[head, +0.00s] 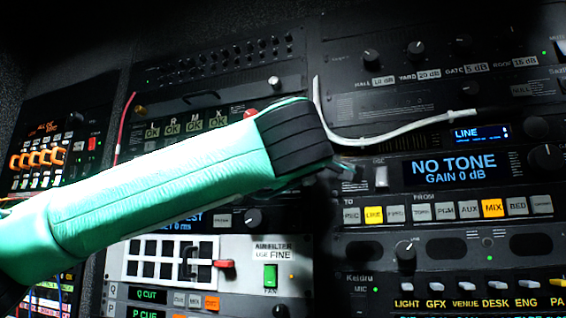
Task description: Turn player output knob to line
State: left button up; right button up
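My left arm comes in from the left in a green sleeve with a black ribbed cuff. My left gripper (338,168) is mostly hidden past the cuff, in front of the rack left of the NO TONE display (455,167); its fingers are too dark to read. No label reading player output is legible. A small display reading LINE (482,134) has a dark knob (535,127) at its right. Another knob (546,157) is right of the NO TONE display. A further knob (405,252) is above the LIGHT and GFX labels. My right gripper is out of view.
A white cable (395,132) droops across the rack above the NO TONE display. A row of buttons (440,209) has one yellow and one orange lit. Orange cables (35,158) hang at left.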

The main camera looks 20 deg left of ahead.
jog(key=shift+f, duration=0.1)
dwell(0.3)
pick_arm(q)
jog(key=o, duration=1)
jog(key=b+v, duration=0.5)
jog(key=v, duration=0.8)
jog(key=shift+s+d, duration=0.15)
jog(key=shift+s, duration=0.2)
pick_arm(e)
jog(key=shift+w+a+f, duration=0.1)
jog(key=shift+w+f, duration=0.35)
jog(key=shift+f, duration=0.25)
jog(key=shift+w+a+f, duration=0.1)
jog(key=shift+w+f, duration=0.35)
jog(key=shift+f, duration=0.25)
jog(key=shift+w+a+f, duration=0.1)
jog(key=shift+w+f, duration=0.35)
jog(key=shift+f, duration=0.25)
pick_arm(q)
jog(key=shift+f, duration=0.15)
